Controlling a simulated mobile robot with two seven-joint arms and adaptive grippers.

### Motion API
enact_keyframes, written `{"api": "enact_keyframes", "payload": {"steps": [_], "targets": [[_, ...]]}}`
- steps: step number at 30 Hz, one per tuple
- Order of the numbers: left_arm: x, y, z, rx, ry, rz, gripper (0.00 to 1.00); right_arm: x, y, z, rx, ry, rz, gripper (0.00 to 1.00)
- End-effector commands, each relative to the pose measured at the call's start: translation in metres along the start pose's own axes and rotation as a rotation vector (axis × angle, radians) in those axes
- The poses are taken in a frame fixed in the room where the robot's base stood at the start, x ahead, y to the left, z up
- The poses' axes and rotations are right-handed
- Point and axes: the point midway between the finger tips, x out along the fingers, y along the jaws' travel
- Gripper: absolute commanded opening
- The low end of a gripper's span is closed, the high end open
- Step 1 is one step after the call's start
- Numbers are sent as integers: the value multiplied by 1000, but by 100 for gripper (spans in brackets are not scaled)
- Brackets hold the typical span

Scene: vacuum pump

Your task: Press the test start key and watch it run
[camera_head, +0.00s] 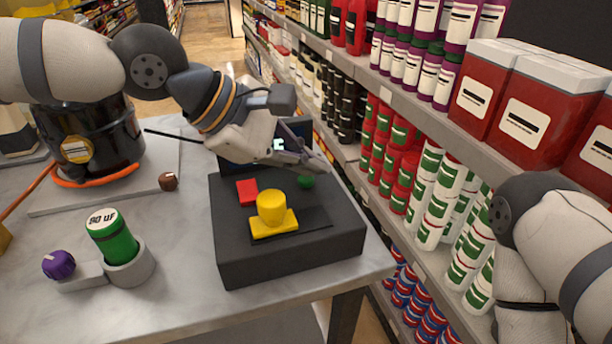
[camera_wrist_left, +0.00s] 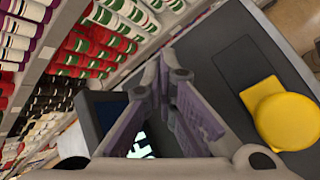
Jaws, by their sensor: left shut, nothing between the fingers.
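A dark grey control box (camera_head: 290,262) stands on the table's right end. On its top are a red square key (camera_head: 247,192), a yellow round knob on a yellow base (camera_head: 272,208) and a small green button (camera_head: 306,181). The yellow knob also shows in the left wrist view (camera_wrist_left: 288,122). A dark screen (camera_head: 237,151) stands at the box's back, partly hidden by my left gripper. My left gripper (camera_head: 322,166) is shut and empty, close to the green button; I cannot tell whether it touches. The green button is hidden in the left wrist view. My right gripper is out of view.
A green canister (camera_head: 112,240) sits in a grey holder beside a purple knob (camera_head: 59,264). A black pot (camera_head: 95,140) with an orange ring and a small brown ball (camera_head: 168,181) are at the left. Stocked shelves (camera_head: 440,118) run close along the right.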

Motion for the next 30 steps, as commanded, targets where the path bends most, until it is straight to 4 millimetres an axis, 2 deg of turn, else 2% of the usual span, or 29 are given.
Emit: {"api": "enact_keyframes", "payload": {"steps": [30], "targets": [[6, -5, -5, -1, 1, -2, 0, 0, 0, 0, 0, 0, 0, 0]]}}
